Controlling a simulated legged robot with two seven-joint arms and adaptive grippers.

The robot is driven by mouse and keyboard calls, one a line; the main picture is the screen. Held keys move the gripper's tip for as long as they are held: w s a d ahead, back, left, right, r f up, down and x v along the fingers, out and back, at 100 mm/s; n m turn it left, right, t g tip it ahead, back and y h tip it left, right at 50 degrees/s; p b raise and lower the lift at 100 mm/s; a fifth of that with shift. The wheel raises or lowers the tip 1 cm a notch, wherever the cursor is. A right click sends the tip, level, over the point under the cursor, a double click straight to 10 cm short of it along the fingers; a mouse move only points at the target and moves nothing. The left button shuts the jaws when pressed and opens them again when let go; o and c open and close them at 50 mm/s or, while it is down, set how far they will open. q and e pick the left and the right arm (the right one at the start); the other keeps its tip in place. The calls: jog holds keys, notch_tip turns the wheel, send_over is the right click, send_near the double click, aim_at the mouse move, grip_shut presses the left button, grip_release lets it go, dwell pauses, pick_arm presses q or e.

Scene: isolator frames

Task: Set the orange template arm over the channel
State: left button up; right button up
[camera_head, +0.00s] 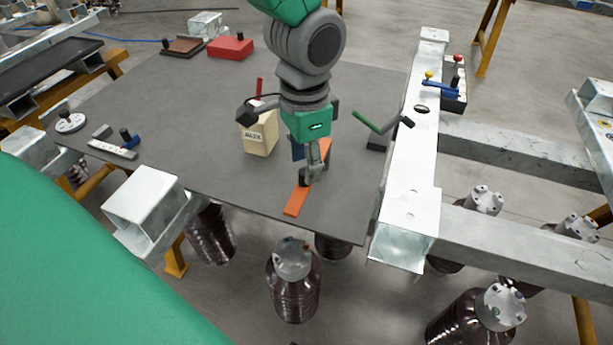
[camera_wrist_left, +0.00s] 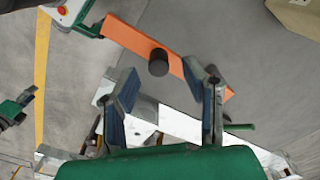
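The orange template arm (camera_head: 296,202) is a flat bar on the dark grey table, partly hidden by my left gripper (camera_head: 313,172) in the head view. In the left wrist view the orange template arm (camera_wrist_left: 128,36) runs diagonally, with a black knob (camera_wrist_left: 158,63) standing on it. My left gripper (camera_wrist_left: 165,103) is open there, its two blue-padded fingers apart and the knob showing just beyond the gap. A pale galvanized channel (camera_head: 413,150) runs along the table's right side, apart from the orange arm.
A red block (camera_head: 230,47) lies farther back. Brown insulators (camera_head: 293,285) stand below the table's front edge. The table's middle left is clear.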

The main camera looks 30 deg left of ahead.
pick_arm(q)
notch_tip(320, 180, down, 3)
jog(key=shift+f+b, duration=0.15)
jog(key=shift+b, duration=0.15)
grip_shut()
